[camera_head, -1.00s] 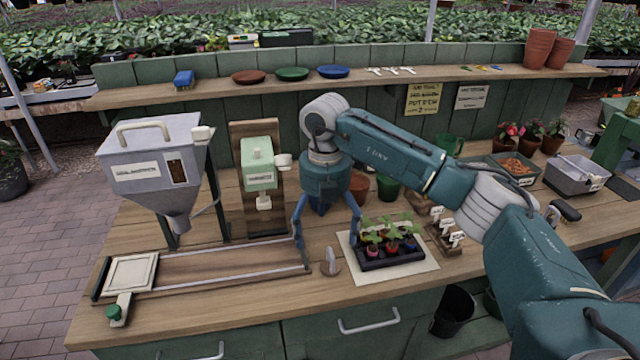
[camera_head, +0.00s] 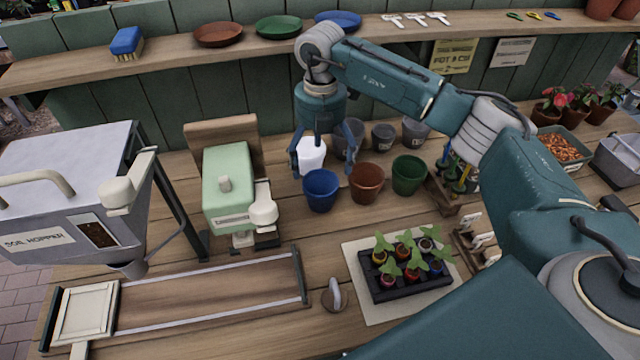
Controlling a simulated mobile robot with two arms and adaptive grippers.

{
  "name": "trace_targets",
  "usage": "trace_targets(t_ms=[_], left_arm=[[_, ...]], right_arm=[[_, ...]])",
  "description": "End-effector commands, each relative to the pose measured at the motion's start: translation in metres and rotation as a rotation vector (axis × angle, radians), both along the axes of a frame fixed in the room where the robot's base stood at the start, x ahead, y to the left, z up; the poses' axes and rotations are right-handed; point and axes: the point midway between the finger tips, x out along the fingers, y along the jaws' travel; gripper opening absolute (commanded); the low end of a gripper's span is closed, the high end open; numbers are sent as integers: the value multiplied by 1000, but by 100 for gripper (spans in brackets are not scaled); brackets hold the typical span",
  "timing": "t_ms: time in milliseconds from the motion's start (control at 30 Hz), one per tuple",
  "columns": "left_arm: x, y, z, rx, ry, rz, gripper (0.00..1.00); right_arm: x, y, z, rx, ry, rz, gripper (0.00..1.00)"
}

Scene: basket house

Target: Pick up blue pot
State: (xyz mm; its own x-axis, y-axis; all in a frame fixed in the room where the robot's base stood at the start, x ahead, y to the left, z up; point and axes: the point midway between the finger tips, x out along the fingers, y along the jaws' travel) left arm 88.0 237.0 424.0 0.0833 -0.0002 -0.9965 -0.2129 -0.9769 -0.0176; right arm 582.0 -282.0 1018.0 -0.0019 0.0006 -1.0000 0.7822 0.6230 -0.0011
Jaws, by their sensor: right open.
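The blue pot (camera_head: 321,193) stands upright on the wooden bench, in the front row of pots, left of the brown pot (camera_head: 367,184). My right gripper (camera_head: 325,171) is open and empty, pointing down. In the picture its fingers hang above and behind the blue pot's rim, one at each side of the white pot (camera_head: 309,155). The exact gap in depth is hard to tell. My left gripper is not in view.
A green pot (camera_head: 409,175) stands right of the brown one, with grey pots (camera_head: 383,137) behind. A pale green dispenser (camera_head: 229,185) stands to the left. A seedling tray (camera_head: 407,284) lies in front. A shelf (camera_head: 270,48) with saucers runs behind.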

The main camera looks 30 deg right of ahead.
Motion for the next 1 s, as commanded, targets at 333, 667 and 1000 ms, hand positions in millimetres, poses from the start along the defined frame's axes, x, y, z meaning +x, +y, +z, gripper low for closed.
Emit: trace_targets(t_ms=[333, 667, 1000], left_arm=[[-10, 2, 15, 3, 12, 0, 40], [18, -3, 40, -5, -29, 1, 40], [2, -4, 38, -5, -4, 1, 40]], right_arm=[[-2, 1, -35, -1, 2, 0, 92], [-8, 8, -78, -1, 1, -1, 92], [-8, 7, -84, 0, -1, -1, 80]])
